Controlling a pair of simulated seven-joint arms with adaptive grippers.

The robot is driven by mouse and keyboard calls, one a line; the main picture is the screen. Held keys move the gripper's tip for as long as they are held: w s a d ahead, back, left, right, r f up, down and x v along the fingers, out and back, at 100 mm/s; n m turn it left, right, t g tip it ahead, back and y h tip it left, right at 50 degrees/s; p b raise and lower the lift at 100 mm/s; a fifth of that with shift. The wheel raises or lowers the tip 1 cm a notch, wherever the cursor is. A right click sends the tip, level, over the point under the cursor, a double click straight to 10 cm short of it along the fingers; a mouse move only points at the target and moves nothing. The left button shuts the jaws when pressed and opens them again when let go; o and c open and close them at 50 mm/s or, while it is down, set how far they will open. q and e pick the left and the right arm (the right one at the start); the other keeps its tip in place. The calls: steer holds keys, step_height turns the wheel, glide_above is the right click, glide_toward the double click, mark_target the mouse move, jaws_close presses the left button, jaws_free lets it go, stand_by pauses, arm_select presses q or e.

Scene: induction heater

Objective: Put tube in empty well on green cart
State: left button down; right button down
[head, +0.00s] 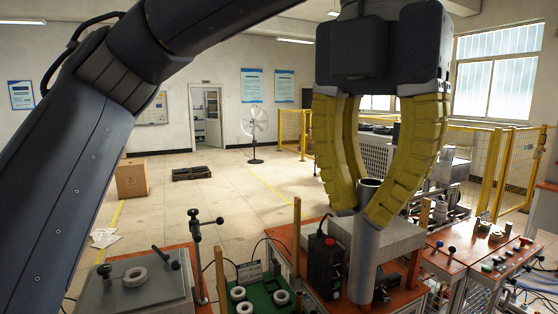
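My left gripper (364,214) has yellow segmented fingers and hangs from the top, right of the middle. Its fingertips close around the upper part of a grey tube (365,258). The tube is upright with its hollow top end showing between the fingers. Its lower end appears in front of the orange bench; I cannot tell whether it touches anything. The green cart (262,301) is at the bottom, left of the tube, cut off by the frame edge. Several pale rings sit on it, one being a ring (281,297) on its right side. Which well is empty is unclear. My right gripper is not in view.
A black control box (325,262) with a red button stands just left of the tube. Wooden posts (221,275) rise around the green cart. A grey plate with a pale ring (135,277) is at lower left. An orange-topped bench (470,262) with buttons is at right.

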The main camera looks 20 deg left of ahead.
arm_select(q)
steer(key=w+a+f+n, duration=0.2)
steer(key=w+f+n, duration=0.3)
steer(key=w+f, duration=1.5)
steer(key=w+a+f+n, duration=0.1)
steer(key=w+a+f, duration=0.3)
steer(key=f, duration=0.6)
steer(key=w+a+f+n, duration=0.1)
steer(key=w+a+f, duration=0.2)
steer(key=f, duration=0.7)
steer(key=w+a+f, duration=0.4)
steer(key=a+f, duration=0.3)
steer(key=f, duration=0.4)
steer(key=shift+w+a+n, duration=0.2)
steer(key=shift+w+n, duration=0.15)
steer(key=shift+n, duration=0.05)
steer(key=shift+f, duration=1.05)
steer(key=shift+f, duration=0.2)
